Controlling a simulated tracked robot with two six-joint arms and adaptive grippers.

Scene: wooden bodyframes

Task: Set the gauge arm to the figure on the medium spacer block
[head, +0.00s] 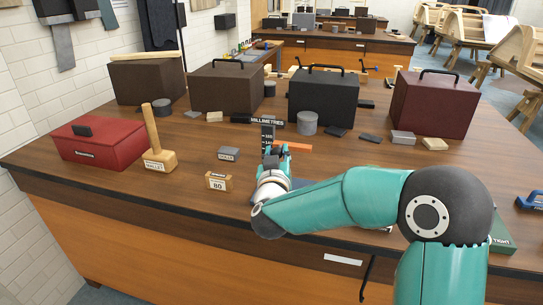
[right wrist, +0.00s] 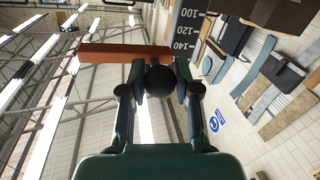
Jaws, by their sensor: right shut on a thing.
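The gauge has an upright dark scale (head: 268,134) and an orange arm (head: 294,147). My right gripper (head: 275,160) is at the gauge, its fingers partly hidden behind my arm. In the right wrist view the right gripper (right wrist: 158,82) is shut on a round black knob (right wrist: 160,79) beside the orange arm (right wrist: 122,53). The scale (right wrist: 189,22) there shows 100, 120 and 140; the orange arm's end lies near the 140, seen at a slant. A wooden block (head: 218,181) on the bench reads 80; its smaller lettering is too small to read. My left gripper is out of view.
A wooden mallet (head: 159,145) and a red box (head: 98,142) stand at left. A grey labelled block (head: 229,154) lies behind the wooden block. Dark cases (head: 323,95) and a grey cylinder (head: 307,123) stand behind the gauge. The bench's front edge is close.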

